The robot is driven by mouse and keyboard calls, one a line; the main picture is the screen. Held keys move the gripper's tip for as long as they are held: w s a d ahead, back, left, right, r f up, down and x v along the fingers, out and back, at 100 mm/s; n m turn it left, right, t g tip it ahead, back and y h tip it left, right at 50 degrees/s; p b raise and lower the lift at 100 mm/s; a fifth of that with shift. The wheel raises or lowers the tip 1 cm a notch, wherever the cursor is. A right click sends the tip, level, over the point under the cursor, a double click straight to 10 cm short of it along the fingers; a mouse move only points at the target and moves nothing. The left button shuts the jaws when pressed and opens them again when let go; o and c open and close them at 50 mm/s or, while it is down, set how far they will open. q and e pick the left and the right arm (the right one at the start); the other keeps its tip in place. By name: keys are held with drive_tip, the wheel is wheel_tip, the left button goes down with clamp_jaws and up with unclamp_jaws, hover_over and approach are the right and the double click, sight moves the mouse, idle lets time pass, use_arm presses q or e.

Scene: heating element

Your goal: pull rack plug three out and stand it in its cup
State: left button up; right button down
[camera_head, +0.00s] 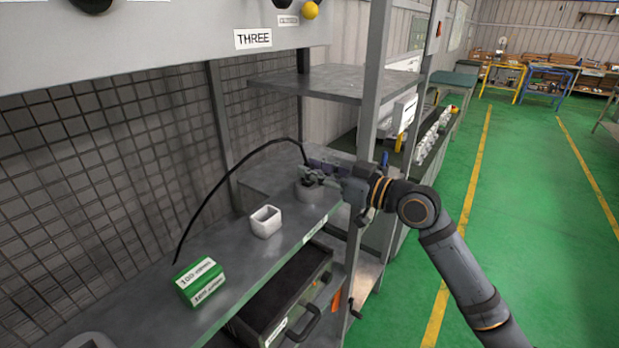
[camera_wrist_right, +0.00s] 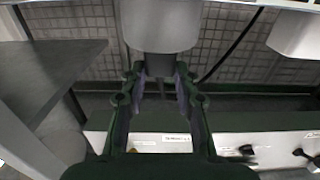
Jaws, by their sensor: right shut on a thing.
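My right gripper (camera_head: 322,174) is shut on a small dark plug, mostly hidden by the fingers. A black cable (camera_head: 268,144) rises from the plug and arcs left and down to the shelf. The plug is at the mouth of a round grey cup (camera_head: 309,193) on the shelf; I cannot tell how deep it sits. In the right wrist view the fingertips (camera_wrist_right: 160,78) close on a grey piece right by the pale cup (camera_wrist_right: 160,25). The label THREE (camera_head: 253,38) is on the rack panel, upper middle of the head view. My left gripper is out of view.
A white square cup (camera_head: 266,222) stands left of the round cup. A green-and-white box (camera_head: 200,282) lies nearer on the shelf. A drawer (camera_head: 290,290) is below. A grey post (camera_head: 372,110) stands close behind the gripper, with a higher shelf (camera_head: 330,84) above.

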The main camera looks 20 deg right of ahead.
drive_tip(key=shift+r, duration=0.15)
wheel_tip(320, 180, up, 2)
drive_tip(key=shift+b, duration=0.8)
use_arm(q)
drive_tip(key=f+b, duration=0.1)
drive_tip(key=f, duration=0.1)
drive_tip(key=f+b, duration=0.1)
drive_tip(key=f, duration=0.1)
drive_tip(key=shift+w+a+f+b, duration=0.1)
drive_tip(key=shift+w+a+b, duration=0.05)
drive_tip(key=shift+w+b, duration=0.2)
use_arm(e)
drive_tip(key=s+a+r, duration=0.2)
drive_tip(key=s+r, duration=0.3)
drive_tip(key=s, duration=0.1)
drive_tip(key=s+a+r, duration=0.2)
drive_tip(key=s+r, duration=0.3)
drive_tip(key=s, duration=0.2)
drive_tip(key=shift+a+r, duration=0.3)
drive_tip(key=shift+a, duration=0.05)
drive_tip(key=shift+s, duration=0.1)
